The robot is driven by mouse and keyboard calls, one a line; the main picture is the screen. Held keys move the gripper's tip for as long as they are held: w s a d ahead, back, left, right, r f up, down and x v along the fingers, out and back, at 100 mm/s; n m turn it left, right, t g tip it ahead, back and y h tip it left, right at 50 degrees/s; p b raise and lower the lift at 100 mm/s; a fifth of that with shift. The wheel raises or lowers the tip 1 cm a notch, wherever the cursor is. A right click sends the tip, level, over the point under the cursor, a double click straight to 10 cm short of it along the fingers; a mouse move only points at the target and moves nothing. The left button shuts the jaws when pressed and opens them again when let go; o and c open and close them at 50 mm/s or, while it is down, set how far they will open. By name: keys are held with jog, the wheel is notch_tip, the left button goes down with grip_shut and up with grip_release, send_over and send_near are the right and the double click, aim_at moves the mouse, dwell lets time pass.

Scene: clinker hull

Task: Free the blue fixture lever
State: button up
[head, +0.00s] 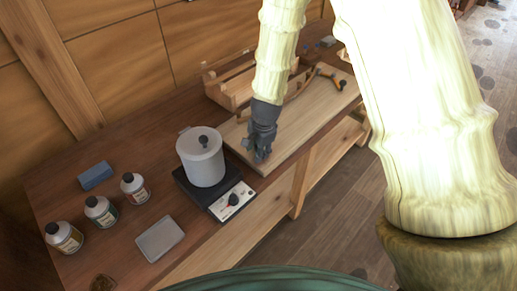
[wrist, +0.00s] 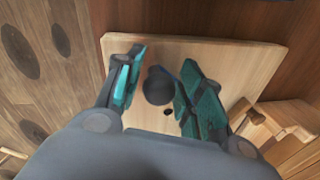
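My gripper (head: 257,153) points down at the near-left end of a pale wooden board (head: 300,130) on the bench. In the wrist view its two teal-padded fingers (wrist: 157,88) stand apart, with a dark round knob (wrist: 158,86) between them. There is a gap between the knob and the left finger; whether the right finger touches it I cannot tell. A narrow blue strip (wrist: 186,69) shows beside the knob, partly hidden by the right finger; it may be the blue lever. In the head view my gripper hides most of this spot.
An ochre lever with dark ends (head: 328,78) is at the board's far end, beside a wooden rack (head: 232,90). Left of the board stand a grey pot (head: 201,160) on a hotplate (head: 228,203), several bottles (head: 101,211), a blue block (head: 95,175) and a grey flat box (head: 160,238).

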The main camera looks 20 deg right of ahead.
jog(key=shift+o, duration=0.4)
jog(key=shift+r, duration=0.1)
jog(key=shift+r, duration=0.3)
notch_tip(320, 180, up, 11)
jog(key=s, duration=0.2)
jog(key=shift+d, duration=0.35)
